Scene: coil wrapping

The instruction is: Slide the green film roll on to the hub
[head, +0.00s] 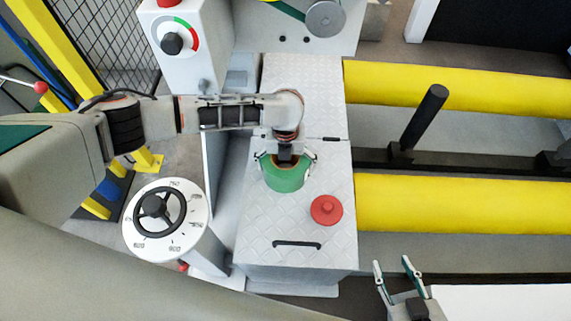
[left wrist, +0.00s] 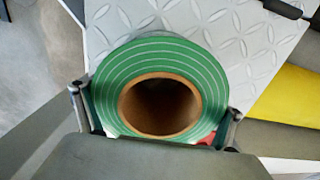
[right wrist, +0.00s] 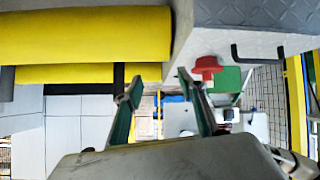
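The green film roll (head: 286,176), a short green ring with a brown cardboard core, is above or on the grey diamond-plate top in the head view. It fills the middle of the left wrist view (left wrist: 112,88), seen end-on with its core open. My left gripper (head: 286,163) has its fingers against opposite sides of the roll and appears shut on it. I cannot tell whether the roll touches the plate. My right gripper (head: 392,270) is open and empty at the lower right; its spread fingers show in the right wrist view (right wrist: 164,106). I cannot identify the hub with certainty.
A red button (head: 326,210) stands right of the roll on the plate-topped box (head: 300,232). A round grey disc (head: 325,18) with a green band is at the top edge. A dial post (head: 135,215) stands left. Yellow tubes (head: 450,203) and a tilted black rod (head: 424,117) lie right.

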